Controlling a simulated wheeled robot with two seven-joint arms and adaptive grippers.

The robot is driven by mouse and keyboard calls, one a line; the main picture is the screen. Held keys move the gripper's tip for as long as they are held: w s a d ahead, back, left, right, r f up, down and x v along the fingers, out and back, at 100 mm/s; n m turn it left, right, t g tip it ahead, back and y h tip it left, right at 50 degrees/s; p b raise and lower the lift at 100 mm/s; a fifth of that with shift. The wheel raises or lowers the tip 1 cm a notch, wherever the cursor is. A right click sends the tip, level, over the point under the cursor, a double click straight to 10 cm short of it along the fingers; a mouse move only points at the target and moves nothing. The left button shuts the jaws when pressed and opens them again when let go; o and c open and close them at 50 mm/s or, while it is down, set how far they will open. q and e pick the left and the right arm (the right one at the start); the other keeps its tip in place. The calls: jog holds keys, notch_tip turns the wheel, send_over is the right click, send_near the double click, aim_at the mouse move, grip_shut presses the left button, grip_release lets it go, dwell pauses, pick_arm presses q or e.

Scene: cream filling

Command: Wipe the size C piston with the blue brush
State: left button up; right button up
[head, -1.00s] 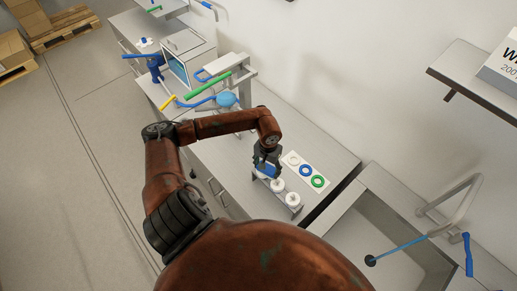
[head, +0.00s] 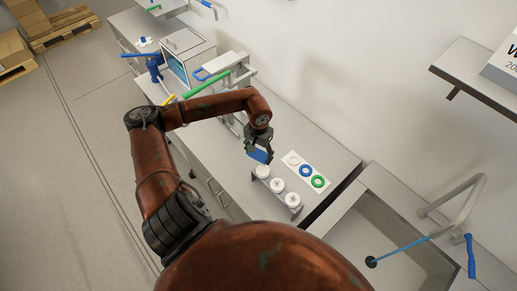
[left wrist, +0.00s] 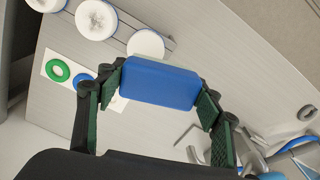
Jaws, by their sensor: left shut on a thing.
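My left gripper (head: 259,150) is shut on the blue brush (head: 262,156), a plain blue block that also shows between the fingers in the left wrist view (left wrist: 160,83). Three white round pistons stand in a row on a rack: one at the left end (head: 262,172), one in the middle (head: 277,185) and one at the right end (head: 292,199). I cannot read their sizes. The brush is held just behind and above the left-end piston, seemingly apart from it. In the left wrist view that piston (left wrist: 145,44) is partly hidden by the brush. My right gripper is not in view.
A white card (head: 294,166) with white, blue and green rings (head: 317,181) lies behind the rack. Grey machines with green (head: 207,84) and blue handles stand to the left. A sink (head: 400,240) with a tap is at right.

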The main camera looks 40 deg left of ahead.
pick_arm(q)
jog(key=shift+r+p, duration=0.4)
jog(key=shift+r, duration=1.25)
